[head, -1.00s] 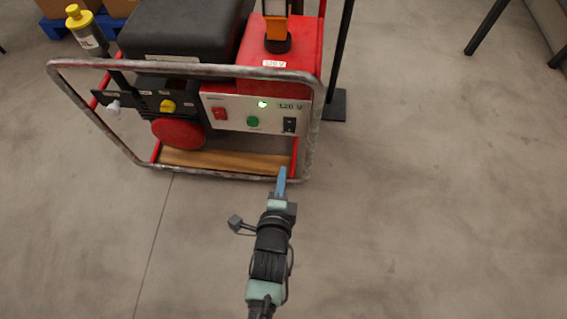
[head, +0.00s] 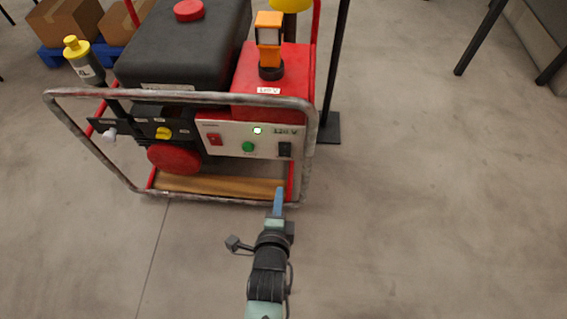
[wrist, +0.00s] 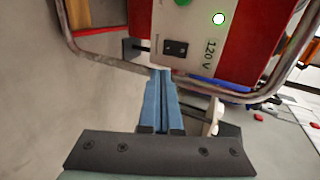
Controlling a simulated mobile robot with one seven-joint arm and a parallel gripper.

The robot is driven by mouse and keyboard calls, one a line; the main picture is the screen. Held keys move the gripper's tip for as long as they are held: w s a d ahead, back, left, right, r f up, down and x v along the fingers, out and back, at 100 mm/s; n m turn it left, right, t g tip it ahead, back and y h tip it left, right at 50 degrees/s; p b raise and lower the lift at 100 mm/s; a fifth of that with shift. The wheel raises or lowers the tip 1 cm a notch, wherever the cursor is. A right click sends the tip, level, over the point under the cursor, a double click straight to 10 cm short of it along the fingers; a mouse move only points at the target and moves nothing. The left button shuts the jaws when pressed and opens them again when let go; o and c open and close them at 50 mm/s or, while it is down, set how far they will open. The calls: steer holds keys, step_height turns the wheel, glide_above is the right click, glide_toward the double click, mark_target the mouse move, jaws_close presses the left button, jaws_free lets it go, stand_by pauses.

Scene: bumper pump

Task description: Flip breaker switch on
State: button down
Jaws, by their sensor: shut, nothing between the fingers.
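A red and black generator stands inside a worn metal tube frame (head: 180,97). Its pale front panel (head: 226,133) carries a black switch (head: 284,149) at the right, under the "120 V" mark. The black switch also shows in the wrist view (wrist: 175,48), just beyond my fingertips. A red switch (head: 215,139) sits at the panel's left, with a green button (head: 248,147) between them. I cannot read the small labels, so I cannot tell which is the breaker. My gripper (head: 278,191) is shut and empty, with blue fingers (wrist: 160,76) pointing at the panel, apart from the black switch.
The frame's tubes run around the panel; its lower rail (head: 215,202) lies near my fingers. A lit green indicator (head: 257,131) is on the panel. An orange-topped lamp (head: 269,40) stands on the red housing. A dark post (head: 332,70) stands behind.

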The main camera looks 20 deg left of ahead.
steer(key=b, duration=0.6)
glide_toward(285, 155)
steer(key=f+x, duration=0.1)
steer(key=x, duration=0.5)
steer(key=shift+w+r+b, duration=0.15)
steer(key=shift+w+b, duration=0.05)
steer(key=shift+b, duration=0.2)
steer(key=shift+a, duration=0.1)
steer(key=shift+w+t+b, duration=0.15)
steer(key=shift+t+b, duration=0.15)
steer(key=shift+b, duration=0.35)
